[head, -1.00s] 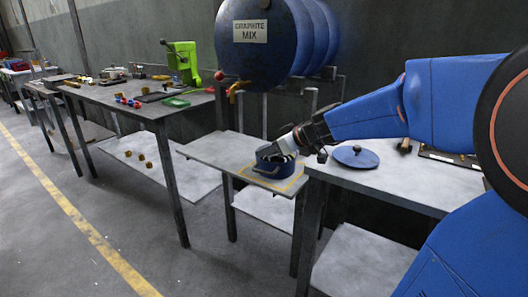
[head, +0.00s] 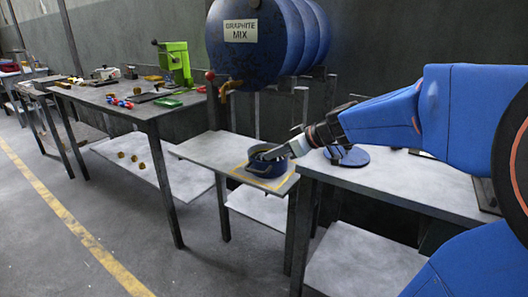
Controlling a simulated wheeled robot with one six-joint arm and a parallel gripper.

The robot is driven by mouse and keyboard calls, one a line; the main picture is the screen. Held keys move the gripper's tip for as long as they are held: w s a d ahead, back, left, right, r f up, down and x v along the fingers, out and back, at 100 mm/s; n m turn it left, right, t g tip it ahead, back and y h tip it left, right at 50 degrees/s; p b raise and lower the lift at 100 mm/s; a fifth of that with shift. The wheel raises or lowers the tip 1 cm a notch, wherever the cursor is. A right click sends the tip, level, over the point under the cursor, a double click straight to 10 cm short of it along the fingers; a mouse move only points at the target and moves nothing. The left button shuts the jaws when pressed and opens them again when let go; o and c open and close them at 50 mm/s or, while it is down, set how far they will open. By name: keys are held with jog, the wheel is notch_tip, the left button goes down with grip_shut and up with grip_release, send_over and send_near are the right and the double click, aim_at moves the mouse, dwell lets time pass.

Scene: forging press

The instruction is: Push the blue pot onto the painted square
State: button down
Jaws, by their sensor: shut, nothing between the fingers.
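The blue pot (head: 263,168) stands upright on the grey low table between the two workbenches. A yellow painted square (head: 279,187) outlines the tabletop around it, and the pot appears to be inside its lines. The arm hides part of the far side. My gripper (head: 266,156) is shut and empty, reaching in from the right with its tips at the pot's upper right rim. I cannot tell whether they touch the pot.
A blue lid (head: 348,157) lies on the right bench (head: 420,187), partly behind my arm. A large graphite barrel (head: 245,65) with a tap (head: 226,88) is above and behind the low table. The low table's left part (head: 205,150) is clear.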

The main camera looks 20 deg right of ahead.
jog(key=shift+s+d, duration=0.8)
jog(key=shift+s, duration=0.35)
jog(key=shift+s+d, duration=0.8)
jog(key=shift+s, duration=0.35)
